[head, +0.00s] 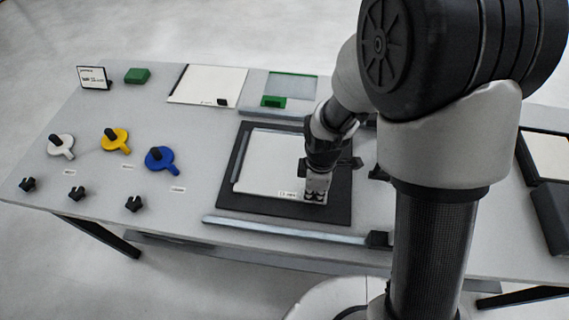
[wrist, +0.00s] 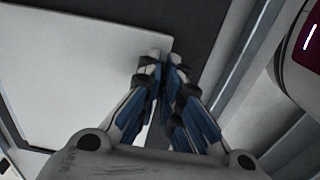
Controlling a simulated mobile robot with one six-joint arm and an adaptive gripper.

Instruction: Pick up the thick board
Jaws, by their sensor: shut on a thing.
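A flat white board (head: 268,160) lies over a black mat (head: 231,201) in the middle of the table. In the wrist view, the white board (wrist: 80,60) fills much of the left side. My gripper (head: 316,196) points down at the board's near right corner. In the wrist view, my gripper (wrist: 160,62) is shut on that corner, its fingertips close together at the board's edge. The arm and fingers hide part of the board's right side. I cannot tell its thickness or whether it is lifted off the mat.
A long metal bar (head: 285,231) lies along the front edge. At left are a white (head: 62,146), a yellow (head: 117,141) and a blue tool (head: 160,159), with several black knobs. Behind are another white panel (head: 207,85) and a green-edged tray (head: 292,87).

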